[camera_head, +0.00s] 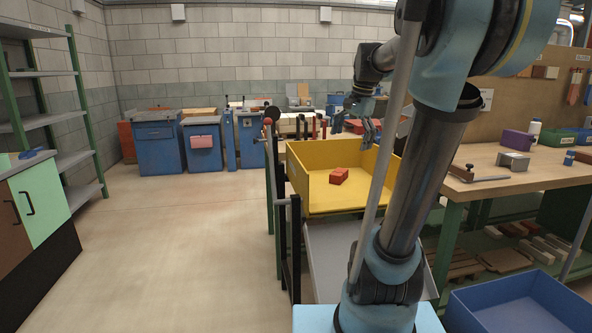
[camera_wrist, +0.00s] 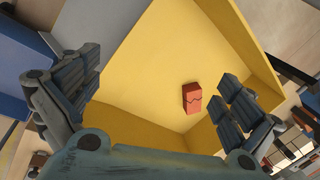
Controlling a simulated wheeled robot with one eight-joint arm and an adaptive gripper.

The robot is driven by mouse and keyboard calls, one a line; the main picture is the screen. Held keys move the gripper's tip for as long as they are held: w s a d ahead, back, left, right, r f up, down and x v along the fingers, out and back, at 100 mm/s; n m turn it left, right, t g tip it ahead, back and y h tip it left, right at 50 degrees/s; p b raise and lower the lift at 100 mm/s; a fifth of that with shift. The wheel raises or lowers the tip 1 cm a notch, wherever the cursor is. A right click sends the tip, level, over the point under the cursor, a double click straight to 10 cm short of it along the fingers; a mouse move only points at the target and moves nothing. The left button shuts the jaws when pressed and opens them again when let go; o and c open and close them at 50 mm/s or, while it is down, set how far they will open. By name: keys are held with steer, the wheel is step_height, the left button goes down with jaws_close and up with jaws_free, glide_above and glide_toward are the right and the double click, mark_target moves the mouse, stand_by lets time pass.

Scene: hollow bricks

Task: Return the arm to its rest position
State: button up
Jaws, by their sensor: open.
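My gripper (camera_head: 366,122) is raised above the yellow box at the end of my blue and grey arm in the head view. In the wrist view my gripper (camera_wrist: 160,105) shows its two fingers wide apart, with nothing between them. A red brick (camera_head: 339,176) lies on the floor of the yellow box (camera_head: 310,190), apart from the gripper. In the wrist view the red brick (camera_wrist: 191,98) lies below the fingers, near the right one, inside the yellow box (camera_wrist: 140,60). My arm hides part of the box's right side in the head view.
The yellow box stands on a rack with a grey tray (camera_head: 335,255) below. A workbench (camera_head: 490,165) with a vise and small items is at right. A blue bin (camera_head: 520,305) is at lower right. Open floor (camera_head: 180,240) lies at left, beside a cabinet (camera_head: 40,205).

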steer(key=s+f+n, duration=0.5)
steer(key=s+f, duration=0.5)
steer(key=f, duration=0.3)
steer(key=s+f+n+h, duration=0.1)
steer(key=s+f+n, duration=0.4)
steer(key=s+f, duration=0.6)
steer(key=shift+d+f+h, duration=0.2)
steer(key=shift+f+h, duration=0.1)
steer(key=shift+f, duration=0.6)
steer(key=shift+w, duration=0.1)
